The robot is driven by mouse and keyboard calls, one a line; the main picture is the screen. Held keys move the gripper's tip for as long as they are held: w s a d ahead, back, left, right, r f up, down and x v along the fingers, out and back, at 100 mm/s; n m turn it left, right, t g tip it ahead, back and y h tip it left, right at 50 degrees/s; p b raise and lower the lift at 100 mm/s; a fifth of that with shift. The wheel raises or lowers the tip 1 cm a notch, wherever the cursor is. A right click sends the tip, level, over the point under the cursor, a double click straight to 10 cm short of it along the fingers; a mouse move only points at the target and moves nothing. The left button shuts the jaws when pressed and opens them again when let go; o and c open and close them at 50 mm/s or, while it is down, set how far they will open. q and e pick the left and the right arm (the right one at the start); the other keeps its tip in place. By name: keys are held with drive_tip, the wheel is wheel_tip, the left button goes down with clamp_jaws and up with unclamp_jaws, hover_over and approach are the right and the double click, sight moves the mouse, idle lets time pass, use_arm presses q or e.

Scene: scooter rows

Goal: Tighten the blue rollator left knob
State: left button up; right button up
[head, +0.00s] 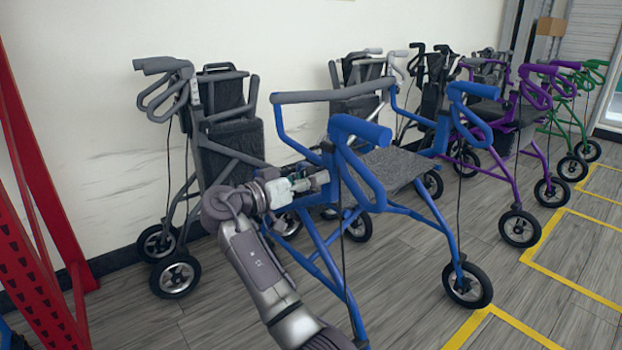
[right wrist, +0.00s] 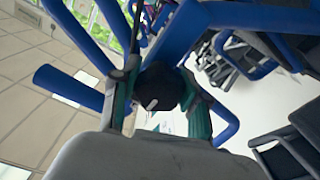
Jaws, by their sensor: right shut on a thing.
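The blue rollator (head: 415,215) stands in front of me with its grey seat and blue handles. My right gripper (head: 318,180) reaches to the upper frame tube on its near left side. In the right wrist view, a dark knob (right wrist: 158,90) sits between the two green-edged fingers of my right gripper (right wrist: 160,108). The fingers are shut on it, and a blue frame tube (right wrist: 180,35) runs just beyond. In the head view the knob is hidden by the gripper. My left gripper is not in view.
A grey rollator (head: 225,140) stands behind, against the white wall. Purple (head: 500,130) and green (head: 570,115) rollators stand to the right. A red rack upright (head: 40,200) is at the left. Yellow lines (head: 570,270) mark the floor, which is open at front right.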

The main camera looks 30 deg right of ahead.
drive_tip(key=o, duration=1.2)
drive_tip(key=shift+c, duration=0.2)
drive_tip(key=s+a, duration=0.1)
drive_tip(key=a, duration=1.1)
drive_tip(key=shift+w, duration=0.1)
